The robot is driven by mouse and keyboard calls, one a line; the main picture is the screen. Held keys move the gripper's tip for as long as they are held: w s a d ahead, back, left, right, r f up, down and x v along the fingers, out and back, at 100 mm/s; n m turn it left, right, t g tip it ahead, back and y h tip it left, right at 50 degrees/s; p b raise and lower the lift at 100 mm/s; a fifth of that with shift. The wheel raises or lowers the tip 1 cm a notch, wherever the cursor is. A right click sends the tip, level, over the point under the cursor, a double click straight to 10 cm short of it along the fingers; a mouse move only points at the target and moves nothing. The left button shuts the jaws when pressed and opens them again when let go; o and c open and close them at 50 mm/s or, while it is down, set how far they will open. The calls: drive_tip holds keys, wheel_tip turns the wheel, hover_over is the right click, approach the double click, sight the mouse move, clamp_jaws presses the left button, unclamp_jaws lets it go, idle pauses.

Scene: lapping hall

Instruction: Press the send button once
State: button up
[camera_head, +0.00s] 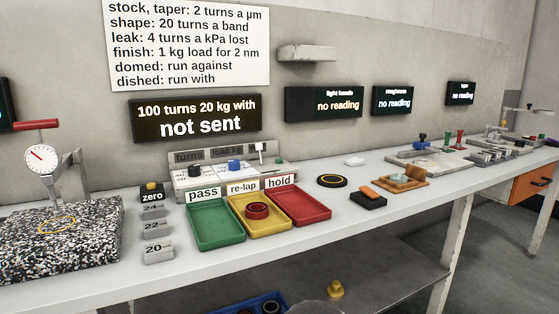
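I cannot make out a label reading send on any button. A grey-and-white control panel (222,178) stands at the back of the bench, marked turns and load kg. It bears a dark knob (195,169), a blue knob (234,165) and a small upright white lever (261,149). A small dark part (279,160) at its right end is too small to identify. The wall display (196,118) above reads "100 turns 20 kg with" and "not sent". A yellow-topped button (151,188) left of the panel is labelled zero. My gripper is not in view.
Green (215,238), yellow (273,230) and red (318,216) trays stand before the panel; a dark red ring (257,211) is in the yellow one. A dial gauge (42,158) over a speckled plate (95,256) is at left. Bare bench (235,263) runs along the front.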

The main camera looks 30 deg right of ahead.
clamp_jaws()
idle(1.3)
